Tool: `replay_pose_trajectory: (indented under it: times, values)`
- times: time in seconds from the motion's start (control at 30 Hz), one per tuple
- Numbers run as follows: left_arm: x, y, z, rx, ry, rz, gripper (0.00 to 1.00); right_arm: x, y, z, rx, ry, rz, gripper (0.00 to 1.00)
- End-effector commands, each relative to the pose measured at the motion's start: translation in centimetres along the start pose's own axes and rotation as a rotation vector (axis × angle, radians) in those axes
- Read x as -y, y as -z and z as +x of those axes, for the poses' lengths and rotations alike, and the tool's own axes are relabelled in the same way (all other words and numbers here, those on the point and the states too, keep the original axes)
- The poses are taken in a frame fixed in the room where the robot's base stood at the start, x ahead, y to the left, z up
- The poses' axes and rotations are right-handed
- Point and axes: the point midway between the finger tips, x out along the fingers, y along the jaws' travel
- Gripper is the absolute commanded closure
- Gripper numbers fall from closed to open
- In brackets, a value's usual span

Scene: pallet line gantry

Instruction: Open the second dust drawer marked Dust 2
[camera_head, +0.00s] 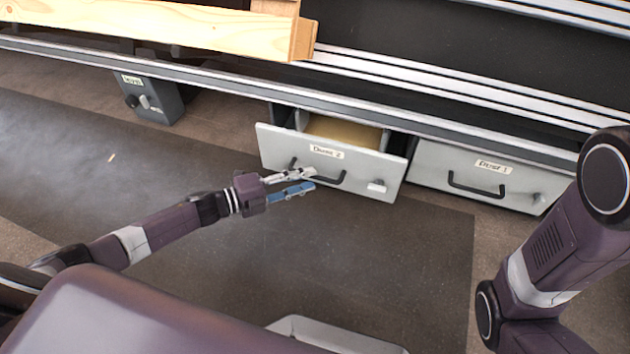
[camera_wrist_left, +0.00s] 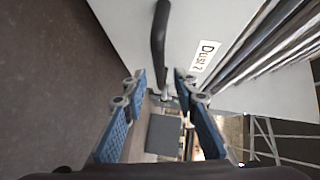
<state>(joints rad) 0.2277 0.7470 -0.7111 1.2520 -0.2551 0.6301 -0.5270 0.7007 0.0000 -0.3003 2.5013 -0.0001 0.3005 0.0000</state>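The grey drawer marked Dust 2 (camera_head: 380,170) is pulled partly out of the line's base in the head view, with tan material (camera_head: 345,131) visible inside. Its black bar handle (camera_head: 329,178) is on the front face; the handle (camera_wrist_left: 160,40) and the Dust 2 label (camera_wrist_left: 206,56) also show in the left wrist view. My left gripper (camera_head: 312,179) is at the left part of the handle. In the left wrist view its fingers (camera_wrist_left: 160,78) are apart, with the handle's near end between them and gaps visible on both sides. My right gripper is out of view.
The Dust 1 drawer (camera_head: 470,178) is closed to the right. A small dark grey box with a knob (camera_head: 152,100) is under the rail at left. Wooden planks (camera_head: 170,25) lie above the rail. The dark floor mat (camera_head: 400,260) in front is clear.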

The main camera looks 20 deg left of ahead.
Motion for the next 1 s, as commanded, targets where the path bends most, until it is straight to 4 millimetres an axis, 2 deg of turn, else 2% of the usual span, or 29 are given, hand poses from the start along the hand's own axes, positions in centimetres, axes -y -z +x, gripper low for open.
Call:
replay_pose_trajectory:
  times: [0.03,0.2,0.57,0.83,1.0]
  values:
    - [-0.3,0.0,1.0,-0.001,0.003,0.001,0.73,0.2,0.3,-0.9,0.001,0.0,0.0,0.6]
    - [-0.2,-0.1,2.8,0.0,0.001,0.0,0.73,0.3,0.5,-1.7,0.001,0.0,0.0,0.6]
    - [0.0,0.0,3.4,0.001,-0.001,-0.001,0.73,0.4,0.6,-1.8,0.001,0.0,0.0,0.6]
    - [-0.1,0.0,3.4,0.002,-0.001,-0.001,1.0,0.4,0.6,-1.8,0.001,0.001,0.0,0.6]
    - [-0.1,0.0,3.3,0.002,-0.001,-0.001,1.0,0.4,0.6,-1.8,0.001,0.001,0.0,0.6]
